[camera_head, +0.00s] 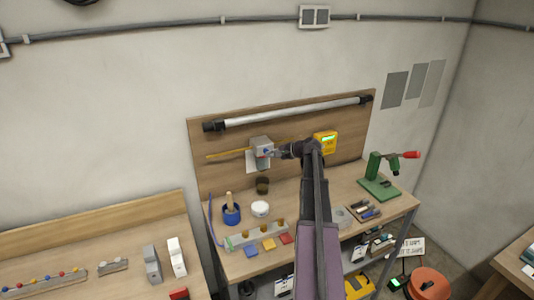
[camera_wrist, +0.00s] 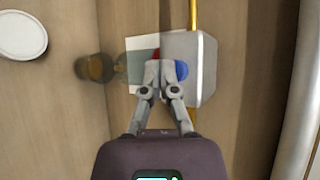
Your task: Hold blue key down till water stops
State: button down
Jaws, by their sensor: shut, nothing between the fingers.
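A grey box (camera_head: 261,144) is mounted on the wooden back panel; it also shows in the wrist view (camera_wrist: 204,68). The blue key (camera_wrist: 182,70) is on its face, partly hidden behind my fingertips. A red key (camera_wrist: 156,53) shows just beside it. My gripper (camera_wrist: 162,66) is shut and empty, its fingertips at the keys. I cannot tell whether they touch or press the blue key. A dark cup (camera_head: 262,185) stands on the bench below the box; it also shows in the wrist view (camera_wrist: 95,67). I cannot make out running water.
A blue pot (camera_head: 231,215) and a white bowl (camera_head: 261,208) stand on the bench to the left. A yellow meter (camera_head: 325,142) hangs right of the box. A white tube (camera_head: 290,112) runs above. A green stand (camera_head: 379,185) is at the right.

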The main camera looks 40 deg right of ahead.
jog(key=shift+s+a, duration=0.15)
jog(key=shift+s, duration=0.3)
jog(key=shift+s+a, duration=0.2)
jog(key=shift+s, duration=0.6)
jog(key=shift+s+a, duration=0.15)
jog(key=shift+s, duration=0.7)
jog(key=shift+s+a, duration=0.2)
jog(key=shift+s, duration=0.6)
jog(key=s+a+f+n+g, duration=0.1)
jog(key=a+f+n+g, duration=0.25)
jog(key=a, duration=0.85)
jog(key=s+a+f+n+g, duration=0.1)
jog(key=a+f+n+g, duration=0.25)
jog(key=a, duration=0.95)
jog(key=s+a+f+n+g+h+b, duration=0.1)
jog(key=s+a+n, duration=0.3)
jog(key=a, duration=0.5)
jog(key=s+a+f+n+g+h+b, duration=0.1)
jog(key=s+a+f+n+g+h, duration=0.2)
jog(key=s+a, duration=0.5)
jog(key=shift+s+a+f+n+g+h, duration=0.35)
jog(key=shift+a+f+n+h, duration=0.25)
jog(key=shift+f+n+h, duration=0.45)
